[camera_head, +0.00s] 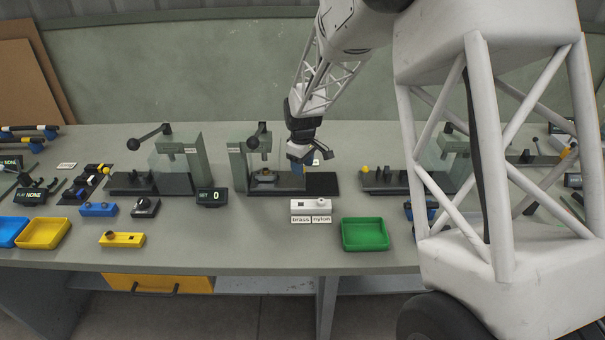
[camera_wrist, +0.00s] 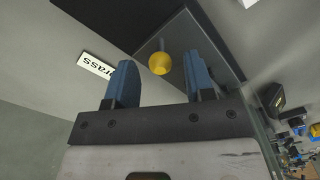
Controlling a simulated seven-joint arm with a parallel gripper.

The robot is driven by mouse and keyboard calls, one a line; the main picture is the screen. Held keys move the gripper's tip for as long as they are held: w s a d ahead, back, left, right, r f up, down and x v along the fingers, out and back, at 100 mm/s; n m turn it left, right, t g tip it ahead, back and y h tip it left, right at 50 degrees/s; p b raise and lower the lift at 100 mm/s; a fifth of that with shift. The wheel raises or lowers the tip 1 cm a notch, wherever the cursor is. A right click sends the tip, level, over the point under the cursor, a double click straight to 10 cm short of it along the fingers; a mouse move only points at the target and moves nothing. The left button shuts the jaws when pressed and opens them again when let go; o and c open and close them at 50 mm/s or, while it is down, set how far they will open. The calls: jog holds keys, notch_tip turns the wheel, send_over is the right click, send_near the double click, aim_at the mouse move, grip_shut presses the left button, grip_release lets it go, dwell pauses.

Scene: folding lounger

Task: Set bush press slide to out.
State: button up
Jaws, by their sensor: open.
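The bush press is hard to single out, since similar lever presses stand along the bench. My gripper is at the middle press (camera_head: 260,145), which has a clear guard, a black base and a small round part (camera_head: 265,175) on it. My gripper (camera_head: 302,172) is over the right part of that base, with blue fingers pointing down. In the wrist view, my gripper (camera_wrist: 160,85) is open. The slide under the knob is mostly hidden in the head view.
A white block (camera_head: 310,205) with brass and nylon labels sits in front. A green tray (camera_head: 365,234) is at front right. Another press (camera_head: 170,165) stands left and one (camera_head: 400,175) right. A clear panel (camera_wrist: 215,45) is close beside the right finger.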

jog(key=shift+f, duration=1.8)
grip_shut()
